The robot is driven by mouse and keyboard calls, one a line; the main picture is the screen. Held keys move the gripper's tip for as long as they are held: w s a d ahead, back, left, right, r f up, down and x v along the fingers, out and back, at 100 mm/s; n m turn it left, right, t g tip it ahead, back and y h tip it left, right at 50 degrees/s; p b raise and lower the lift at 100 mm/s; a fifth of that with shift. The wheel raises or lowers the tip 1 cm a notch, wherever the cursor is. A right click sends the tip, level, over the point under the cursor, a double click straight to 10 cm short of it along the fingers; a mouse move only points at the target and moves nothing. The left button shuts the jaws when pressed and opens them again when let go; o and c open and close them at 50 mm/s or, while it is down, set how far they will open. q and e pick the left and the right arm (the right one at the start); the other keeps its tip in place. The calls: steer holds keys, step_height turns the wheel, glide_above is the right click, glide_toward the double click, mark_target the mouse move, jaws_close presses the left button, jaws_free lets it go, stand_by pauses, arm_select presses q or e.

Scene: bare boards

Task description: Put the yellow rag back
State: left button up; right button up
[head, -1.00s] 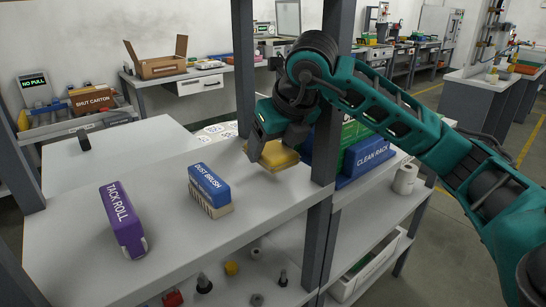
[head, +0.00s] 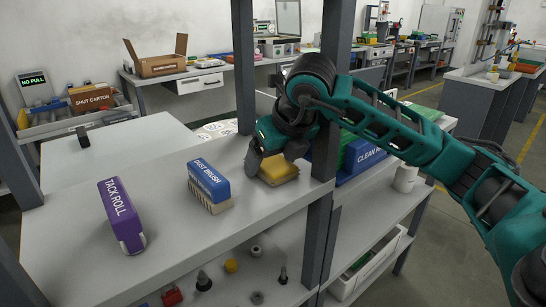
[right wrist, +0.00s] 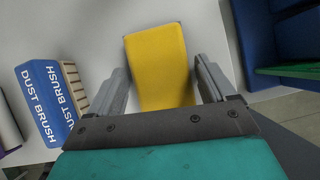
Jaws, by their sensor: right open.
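The yellow rag (head: 281,172) lies on the upper shelf board (head: 235,225), near the shelf's right end by the dark post. My right gripper (head: 272,158) is open just over it. In the right wrist view the rag (right wrist: 158,62) shows between the two spread fingers of my right gripper (right wrist: 163,88), with a gap on each side. The blue dust brush (head: 209,186) stands to the left of the rag, with the purple tack roll (head: 122,215) farther left. My left gripper is not in view.
A dark post (head: 325,200) stands close to the right of the rag. Beyond it is a blue clean rack bin (head: 362,156). A lower shelf holds small parts, including a yellow one (head: 231,265). The shelf board between brush and rag is clear.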

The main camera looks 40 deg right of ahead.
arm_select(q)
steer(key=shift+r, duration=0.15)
arm_select(e)
steer(key=shift+r, duration=0.15)
steer(key=shift+r, duration=0.25)
arm_select(q)
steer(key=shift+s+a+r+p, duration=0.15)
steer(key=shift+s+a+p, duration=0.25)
steer(key=shift+p, duration=0.6)
arm_select(e)
steer(key=v, duration=1.1)
steer(key=shift+s+r, duration=0.25)
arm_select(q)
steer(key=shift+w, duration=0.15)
